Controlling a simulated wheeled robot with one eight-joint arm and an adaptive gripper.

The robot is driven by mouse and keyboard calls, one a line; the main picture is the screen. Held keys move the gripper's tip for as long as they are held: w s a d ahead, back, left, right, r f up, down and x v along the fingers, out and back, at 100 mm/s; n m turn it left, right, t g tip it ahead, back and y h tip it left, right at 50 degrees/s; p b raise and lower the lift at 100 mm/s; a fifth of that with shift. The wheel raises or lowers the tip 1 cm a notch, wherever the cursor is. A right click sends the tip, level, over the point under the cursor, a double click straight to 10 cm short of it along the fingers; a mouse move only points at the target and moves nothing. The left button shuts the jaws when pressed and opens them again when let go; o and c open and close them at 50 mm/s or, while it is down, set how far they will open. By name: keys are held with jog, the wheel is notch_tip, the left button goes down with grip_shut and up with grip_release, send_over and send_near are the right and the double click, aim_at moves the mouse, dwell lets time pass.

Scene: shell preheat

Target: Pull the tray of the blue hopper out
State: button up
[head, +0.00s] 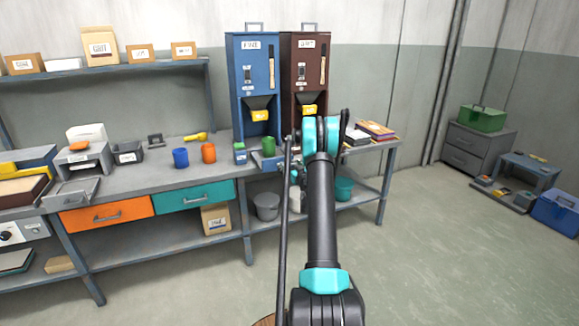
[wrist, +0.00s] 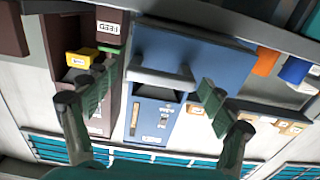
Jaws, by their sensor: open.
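The blue hopper (head: 257,75) stands upright at the back of the workbench, left of a dark red-brown hopper (head: 303,65). Its blue tray (wrist: 205,55) shows in the wrist view, which is upside down, with a grey bar handle (wrist: 160,78) along its front. My gripper (wrist: 155,88) is open and empty. Its two green-padded fingers stand on either side of the handle; I cannot tell whether they touch it.
A blue cup (head: 181,158) and an orange cup (head: 208,152) stand further left on the bench. A shelf with boxes is at the back left. The floor at right front is clear.

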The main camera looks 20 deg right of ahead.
jog(key=s, duration=1.2)
jog(key=shift+d, duration=0.2)
jog(key=shift+a, duration=0.1)
jog(key=s+a+r+n+g+y, duration=0.1)
jog(key=s+a+r+g+y, duration=0.2)
jog(key=a, duration=0.6)
jog(key=s+a+r+n+g+y, duration=0.1)
jog(key=s+a+r, duration=0.35)
jog(key=a, duration=0.35)
jog(key=s+a+g, duration=0.5)
jog(key=s+a, duration=0.4)
jog(key=s, duration=0.4)
jog(key=s+f+m+g+h, duration=0.1)
jog(key=s+f+g+h, duration=0.1)
jog(key=s, duration=1.1)
jog(key=s+f+m+g+h, duration=0.1)
jog(key=s+f+g+h, duration=0.1)
jog(key=s, duration=1.1)
jog(key=shift+d+f+g+h, duration=0.3)
jog(key=shift+d+f+g, duration=0.1)
jog(key=shift+f, duration=0.1)
